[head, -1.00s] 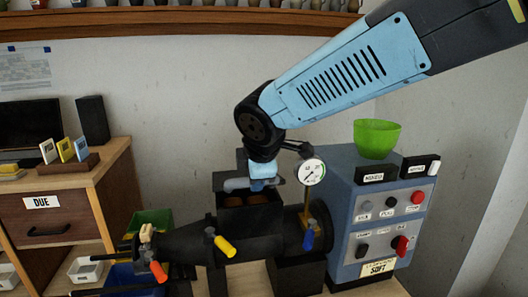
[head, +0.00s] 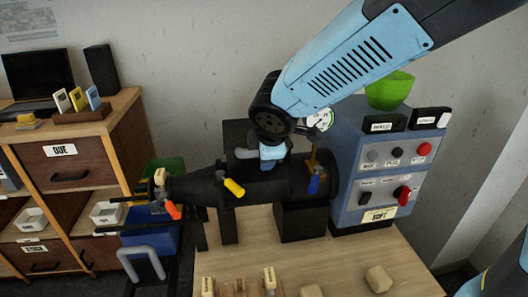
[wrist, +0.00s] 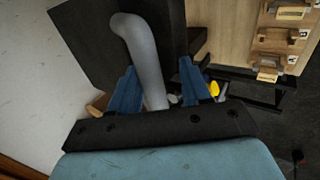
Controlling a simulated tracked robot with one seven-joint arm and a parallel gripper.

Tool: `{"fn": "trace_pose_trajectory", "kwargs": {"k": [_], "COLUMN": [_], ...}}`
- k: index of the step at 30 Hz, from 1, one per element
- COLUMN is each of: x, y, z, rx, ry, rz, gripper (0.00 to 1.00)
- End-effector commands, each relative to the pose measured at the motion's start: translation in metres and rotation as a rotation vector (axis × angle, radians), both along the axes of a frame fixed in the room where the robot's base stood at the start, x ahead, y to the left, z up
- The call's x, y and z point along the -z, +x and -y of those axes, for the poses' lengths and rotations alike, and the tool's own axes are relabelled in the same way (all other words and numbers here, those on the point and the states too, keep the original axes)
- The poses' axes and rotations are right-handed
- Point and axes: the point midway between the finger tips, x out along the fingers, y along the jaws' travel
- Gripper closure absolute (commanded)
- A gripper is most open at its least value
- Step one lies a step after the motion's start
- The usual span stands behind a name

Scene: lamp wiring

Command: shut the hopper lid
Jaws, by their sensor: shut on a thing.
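The hopper lid is a dark flat panel (head: 238,131) on top of the black machine (head: 205,187) in the head view. Its grey tube handle (head: 246,154) sticks out in front of it. My gripper (head: 272,157) is at the lid, shut on the handle. In the wrist view the bent grey handle (wrist: 146,62) runs between my two blue fingers (wrist: 158,92), against the dark panel (wrist: 85,38). My gripper and arm hide part of the hopper. The hopper's opening does not show now, and the lid's exact angle is hard to tell.
A yellow lever (head: 234,187) and a blue lever (head: 314,184) stick out from the machine. The blue-grey control cabinet (head: 375,175) with a green bowl (head: 390,90) stands close on the right. Small parts lie on the wooden table (head: 340,262) in front.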

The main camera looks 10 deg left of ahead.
Motion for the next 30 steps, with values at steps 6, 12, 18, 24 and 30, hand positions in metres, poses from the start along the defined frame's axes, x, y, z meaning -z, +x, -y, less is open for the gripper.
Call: {"fn": "trace_pose_trajectory", "kwargs": {"k": [6,12,18,24,30], "x": [0.011,0.010,0.005,-0.015,-0.042], "y": [-0.008,-0.007,-0.009,-0.020,-0.036], "z": [0.003,0.004,0.005,0.008,0.012], "rx": [-0.002,-0.001,-0.001,-0.001,-0.002], "ry": [-0.016,-0.015,-0.015,-0.010,-0.008], "rz": [-0.022,-0.018,-0.014,-0.011,-0.011], "gripper": [0.48,0.48,0.48,0.48,0.48]}}
